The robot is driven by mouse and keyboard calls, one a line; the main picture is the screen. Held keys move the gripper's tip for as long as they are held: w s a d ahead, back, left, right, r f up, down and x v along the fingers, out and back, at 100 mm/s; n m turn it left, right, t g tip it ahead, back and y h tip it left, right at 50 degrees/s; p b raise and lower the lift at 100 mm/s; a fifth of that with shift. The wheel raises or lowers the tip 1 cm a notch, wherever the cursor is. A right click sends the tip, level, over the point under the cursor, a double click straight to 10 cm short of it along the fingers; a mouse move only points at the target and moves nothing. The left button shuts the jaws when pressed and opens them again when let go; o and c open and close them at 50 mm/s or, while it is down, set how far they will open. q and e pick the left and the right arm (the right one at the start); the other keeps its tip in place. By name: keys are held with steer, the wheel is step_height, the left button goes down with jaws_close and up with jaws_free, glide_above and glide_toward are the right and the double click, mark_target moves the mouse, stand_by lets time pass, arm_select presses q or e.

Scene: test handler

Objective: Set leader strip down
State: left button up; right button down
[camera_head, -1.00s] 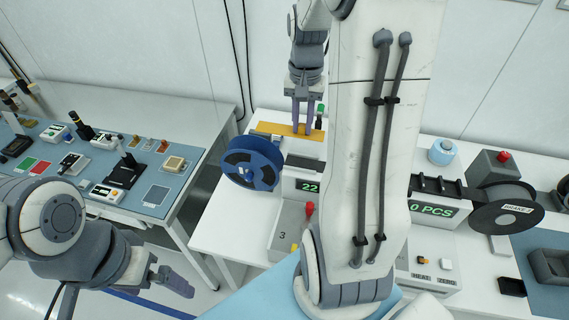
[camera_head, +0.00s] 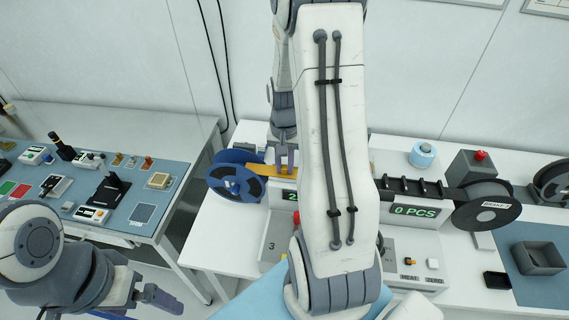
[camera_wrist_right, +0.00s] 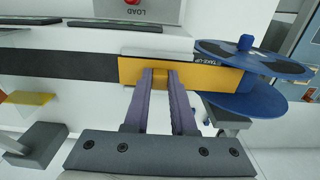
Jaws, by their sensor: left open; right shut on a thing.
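The leader strip (camera_head: 257,168) is a flat orange-yellow band beside the blue take-up reel (camera_head: 236,183). My right gripper (camera_head: 285,158) is shut on it; my right arm hides part of this area. In the right wrist view both fingers (camera_wrist_right: 162,76) pinch the strip (camera_wrist_right: 208,76) at its middle. Its right end reaches between the two flanges of the blue reel (camera_wrist_right: 262,103). Its left end meets a dark band (camera_wrist_right: 58,64); I cannot tell whether they are joined. My left gripper (camera_head: 160,300) is open and empty at the lower left, away from the strip.
The white handler table (camera_head: 205,230) carries a "0 PCS" display (camera_head: 415,211) and a black reel (camera_head: 487,208) on the right. A blue-topped bench (camera_head: 60,190) with small devices stands at the left. Floor shows between them.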

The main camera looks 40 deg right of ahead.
steer(key=shift+f, duration=0.15)
steer(key=c, duration=0.7)
jaws_free()
steer(key=shift+c, duration=0.2)
